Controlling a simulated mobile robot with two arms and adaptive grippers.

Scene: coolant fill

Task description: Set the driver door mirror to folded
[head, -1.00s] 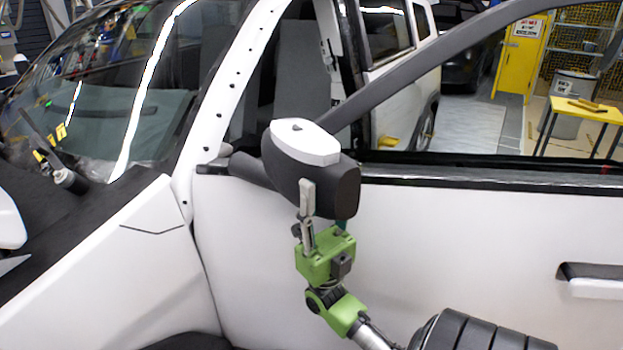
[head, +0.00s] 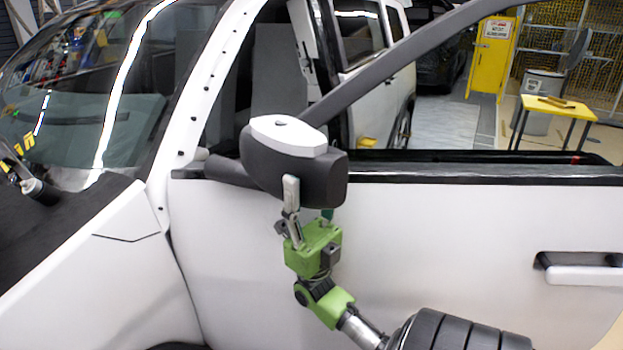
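The driver door mirror (head: 262,165) has a dark housing with a white cap (head: 288,135). It sticks out from the front top corner of the white driver door (head: 420,240). My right gripper (head: 308,202), with a green body, reaches up from below. Its fingers are apart, at the underside of the mirror. The near finger overlaps the lower housing in the picture; the other finger's tip is hidden behind or under the housing. I cannot tell whether either finger touches it. My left gripper is out of view.
The door's window opening is clear, with a dark sloping frame bar (head: 400,60) above the mirror. A door handle (head: 580,268) is at the right. The windshield (head: 80,90) and white fender (head: 90,270) are at the left. A yellow table (head: 560,106) stands far behind.

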